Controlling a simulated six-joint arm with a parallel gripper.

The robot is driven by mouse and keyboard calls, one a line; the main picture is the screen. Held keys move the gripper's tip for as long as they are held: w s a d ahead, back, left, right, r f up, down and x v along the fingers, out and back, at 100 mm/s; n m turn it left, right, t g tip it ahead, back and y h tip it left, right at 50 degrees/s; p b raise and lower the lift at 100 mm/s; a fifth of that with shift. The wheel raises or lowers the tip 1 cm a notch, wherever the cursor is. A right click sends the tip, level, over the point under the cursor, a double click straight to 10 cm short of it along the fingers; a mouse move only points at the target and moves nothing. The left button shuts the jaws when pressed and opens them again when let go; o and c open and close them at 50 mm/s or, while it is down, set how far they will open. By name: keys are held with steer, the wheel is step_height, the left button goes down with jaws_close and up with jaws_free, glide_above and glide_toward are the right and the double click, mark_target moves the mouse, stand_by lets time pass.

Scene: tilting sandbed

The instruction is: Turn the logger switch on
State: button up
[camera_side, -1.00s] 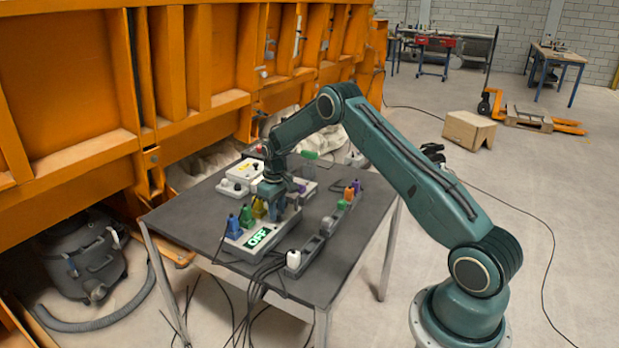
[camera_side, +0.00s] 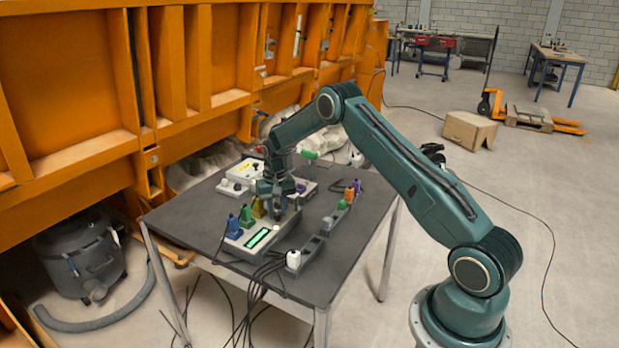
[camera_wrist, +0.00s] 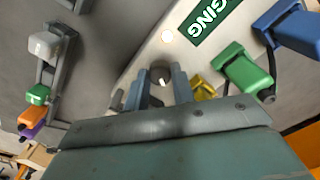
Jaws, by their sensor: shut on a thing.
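The logger (camera_side: 284,232) is a pale grey box at the front of the dark table, with a lit green display (camera_side: 258,238). The dark round switch knob (camera_wrist: 160,74) with a white mark sits between my fingers. My gripper (camera_wrist: 162,90) is shut on the knob from above; it also shows in the side view (camera_side: 278,205), where it hides the knob.
Blue (camera_side: 231,227), green (camera_side: 246,216) and yellow (camera_side: 258,207) plugs stand on the logger's left side. A grey rack (camera_side: 310,246) at right holds white, green, orange and purple plugs. A white box (camera_side: 240,174) lies behind. Cables hang off the front edge.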

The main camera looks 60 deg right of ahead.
mark_target(277, 213)
steer(key=o, duration=1)
steer(key=shift+r, duration=0.1)
step_height(277, 213, up, 14)
stand_by(0.4)
